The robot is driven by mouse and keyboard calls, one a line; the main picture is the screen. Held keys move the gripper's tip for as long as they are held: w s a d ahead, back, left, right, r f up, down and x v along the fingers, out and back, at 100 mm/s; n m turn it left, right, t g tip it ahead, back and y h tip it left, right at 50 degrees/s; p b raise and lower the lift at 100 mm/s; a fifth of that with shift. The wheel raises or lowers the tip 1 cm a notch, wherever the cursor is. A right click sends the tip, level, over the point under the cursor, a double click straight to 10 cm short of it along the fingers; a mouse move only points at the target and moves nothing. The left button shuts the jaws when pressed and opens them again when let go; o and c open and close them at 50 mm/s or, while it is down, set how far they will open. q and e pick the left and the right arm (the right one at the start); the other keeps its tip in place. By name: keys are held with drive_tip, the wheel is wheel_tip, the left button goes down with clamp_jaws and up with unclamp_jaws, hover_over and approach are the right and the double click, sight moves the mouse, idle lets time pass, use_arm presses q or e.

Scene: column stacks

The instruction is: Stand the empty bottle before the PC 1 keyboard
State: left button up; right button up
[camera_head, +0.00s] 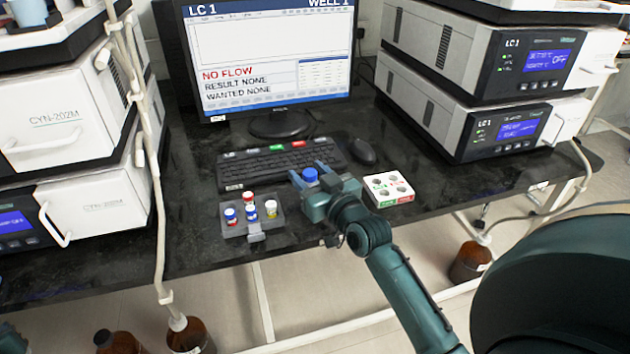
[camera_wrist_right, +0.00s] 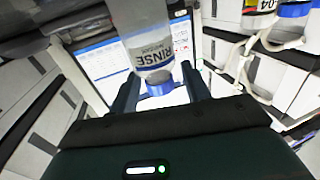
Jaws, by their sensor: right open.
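My right gripper (camera_head: 314,178) is at the front edge of the black keyboard (camera_head: 280,163), on the dark bench below the monitor. Its jaws are open on both sides of a small blue cap (camera_head: 310,174); the body below the cap is hidden by the gripper. In the right wrist view, a clear bottle labelled RINSE (camera_wrist_right: 152,48) shows at the open jaws (camera_wrist_right: 160,92). I cannot tell whether it is empty or whether the fingers touch it.
A grey tray (camera_head: 236,232) with several capped vials stands left of the gripper. A white holder (camera_head: 388,188) with several round wells and a mouse (camera_head: 361,150) are to the right. The monitor (camera_head: 268,60) stands behind.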

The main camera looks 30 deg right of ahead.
drive_tip(key=s, duration=1.2)
drive_tip(key=s+a+f+n+g+y, duration=0.1)
drive_tip(key=s+a+f+g+y, duration=0.1)
drive_tip(key=s+a+f, duration=0.3)
drive_tip(key=s+a+f+g+y, duration=0.2)
drive_tip(key=s+a+f, duration=0.3)
drive_tip(key=a, duration=0.5)
drive_tip(key=shift+s+n+g, duration=0.4)
drive_tip(key=shift+s+g, duration=0.2)
drive_tip(key=shift+s, duration=0.1)
